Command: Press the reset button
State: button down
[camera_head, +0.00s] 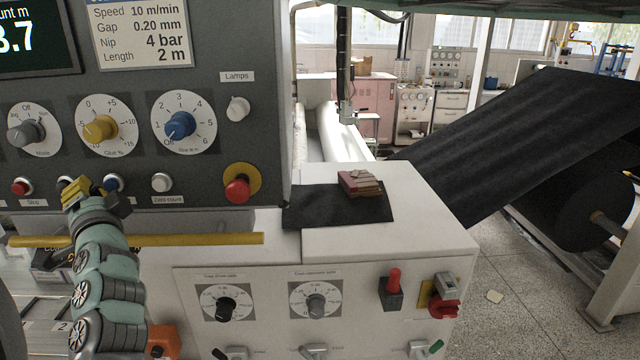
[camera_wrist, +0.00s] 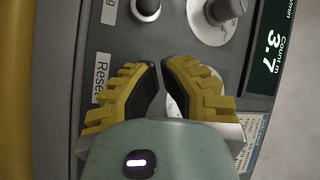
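The panel's Reset label (camera_wrist: 101,75) shows in the wrist view, left of my fingertips. The button belonging to it is hidden behind my fingers there. In the head view, my gripper (camera_head: 76,189) is in front of the lower button row, beside a blue button (camera_head: 113,183) whose label is covered. My gripper also shows in the wrist view (camera_wrist: 160,64), fingertips drawn together and holding nothing. I cannot tell whether they touch the panel.
A red stop button (camera_head: 22,186) and a white zero-count button (camera_head: 161,182) flank this spot. Three dials, including a blue knob (camera_head: 180,125), sit above. A red emergency button (camera_head: 238,189) is farther right. A yellow bar (camera_head: 190,239) runs below the panel.

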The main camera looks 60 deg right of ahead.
jog(key=shift+d, duration=0.15)
jog(key=c, duration=1.6)
grip_release()
grip_shut()
jog(key=shift+w, duration=0.15)
jog(key=shift+w+d+b, duration=0.15)
jog(key=shift+d+b, duration=0.1)
jog(key=shift+b, duration=0.05)
